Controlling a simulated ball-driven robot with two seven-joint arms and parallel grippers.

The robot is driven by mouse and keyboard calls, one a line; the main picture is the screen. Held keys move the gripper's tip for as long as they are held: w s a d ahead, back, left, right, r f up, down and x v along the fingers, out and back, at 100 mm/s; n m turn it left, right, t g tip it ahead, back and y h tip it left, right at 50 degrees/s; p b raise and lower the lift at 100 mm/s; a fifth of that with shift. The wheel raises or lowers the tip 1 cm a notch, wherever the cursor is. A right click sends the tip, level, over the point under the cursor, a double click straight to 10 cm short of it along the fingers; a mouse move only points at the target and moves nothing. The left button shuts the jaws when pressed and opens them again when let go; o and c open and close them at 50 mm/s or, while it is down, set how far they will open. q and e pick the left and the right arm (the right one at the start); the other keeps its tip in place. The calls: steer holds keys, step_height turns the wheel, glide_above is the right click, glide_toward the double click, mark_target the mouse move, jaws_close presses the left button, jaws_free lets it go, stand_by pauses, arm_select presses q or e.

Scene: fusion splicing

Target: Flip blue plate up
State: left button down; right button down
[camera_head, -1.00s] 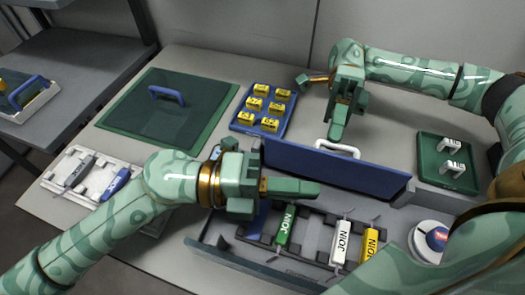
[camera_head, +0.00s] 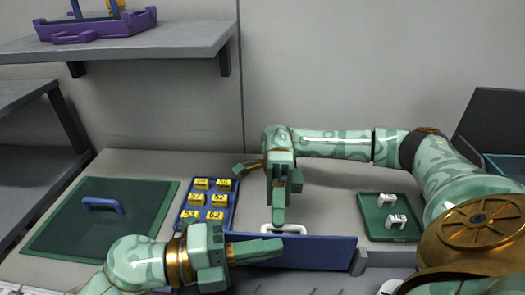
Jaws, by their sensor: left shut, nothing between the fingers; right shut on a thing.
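The blue plate (camera_head: 325,252) stands raised on edge behind the front work area, its broad face toward me; I cannot tell its exact tilt. Its white handle (camera_head: 295,229) shows just above its upper edge. My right gripper (camera_head: 279,220) comes down from behind and is shut on the white handle. My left gripper (camera_head: 272,248) is shut and empty, its fingers pointing right in front of the plate's left part and hiding some of it. I cannot tell whether they touch the plate. The plate's lower edge is partly out of view.
A blue tray of yellow blocks (camera_head: 232,216) lies left of the plate. A dark green panel (camera_head: 60,225) with a blue handle lies further left. A green tray (camera_head: 372,218) with white pieces lies right. A shelf (camera_head: 150,48) holds a purple tray (camera_head: 140,22).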

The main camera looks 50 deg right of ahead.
steer(key=c, duration=1.5)
jaws_free()
steer(key=shift+s+a+f, duration=0.1)
steer(key=shift+a+f, duration=0.05)
steer(key=shift+f, duration=0.4)
steer(key=shift+r, duration=0.1)
